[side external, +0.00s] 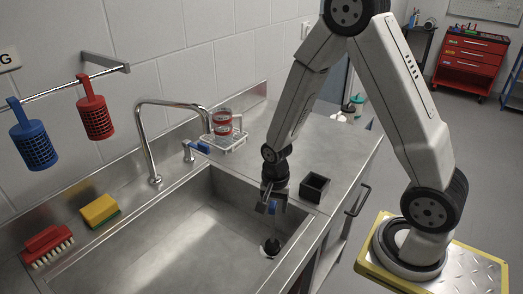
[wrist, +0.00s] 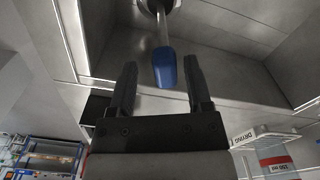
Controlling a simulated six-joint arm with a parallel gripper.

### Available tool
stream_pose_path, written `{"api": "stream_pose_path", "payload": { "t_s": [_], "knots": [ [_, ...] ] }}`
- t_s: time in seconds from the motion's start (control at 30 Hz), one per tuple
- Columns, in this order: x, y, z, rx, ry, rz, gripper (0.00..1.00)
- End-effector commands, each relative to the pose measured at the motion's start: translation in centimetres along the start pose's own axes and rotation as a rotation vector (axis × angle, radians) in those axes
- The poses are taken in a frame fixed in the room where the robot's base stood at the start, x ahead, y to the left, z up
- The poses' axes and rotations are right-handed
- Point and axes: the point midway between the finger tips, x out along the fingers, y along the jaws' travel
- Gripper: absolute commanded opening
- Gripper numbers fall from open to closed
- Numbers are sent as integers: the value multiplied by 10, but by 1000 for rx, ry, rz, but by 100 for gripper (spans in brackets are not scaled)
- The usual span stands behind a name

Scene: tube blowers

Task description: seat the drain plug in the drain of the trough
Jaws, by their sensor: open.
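The trough (side external: 175,245) is a steel sink set in the counter. The drain plug's blue handle (wrist: 165,70) lies between my gripper's fingertips, with gaps on both sides. A thin metal stem runs from the handle to a round fitting (wrist: 156,5) at the top edge of the wrist view, cut off there. In the side view my gripper (side external: 269,204) points down into the trough's right end, open around the blue handle. Below it a dark round piece (side external: 271,246) stands at the trough floor. I cannot tell whether the plug is in the drain, which is hidden.
A small black open box (side external: 314,187) stands on the counter right of my gripper. A tap (side external: 150,140) arches over the trough's back edge.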

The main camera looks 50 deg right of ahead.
Motion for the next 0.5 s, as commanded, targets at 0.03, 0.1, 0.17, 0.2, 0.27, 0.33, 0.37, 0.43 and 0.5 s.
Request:
{"api": "stream_pose_path", "payload": {
  "t_s": [0.03, 0.1, 0.17, 0.2, 0.27, 0.33, 0.37, 0.43, 0.5],
  "knots": [
    [-5, 0, 0, 0, 1, -3, 64],
    [-12, 0, 0, 0, 1, -2, 64],
    [-18, 0, 0, 0, 1, -3, 64],
    [-23, 0, 0, 0, 1, -3, 64],
    [-29, 0, 0, 0, 1, -3, 64],
    [-37, 0, 0, 0, 1, -2, 64],
    [-40, 0, 0, 0, 1, -3, 64],
    [-48, 0, 0, 0, 1, -2, 64],
    [-56, 0, 0, 0, 1, -2, 64]
  ]
}}
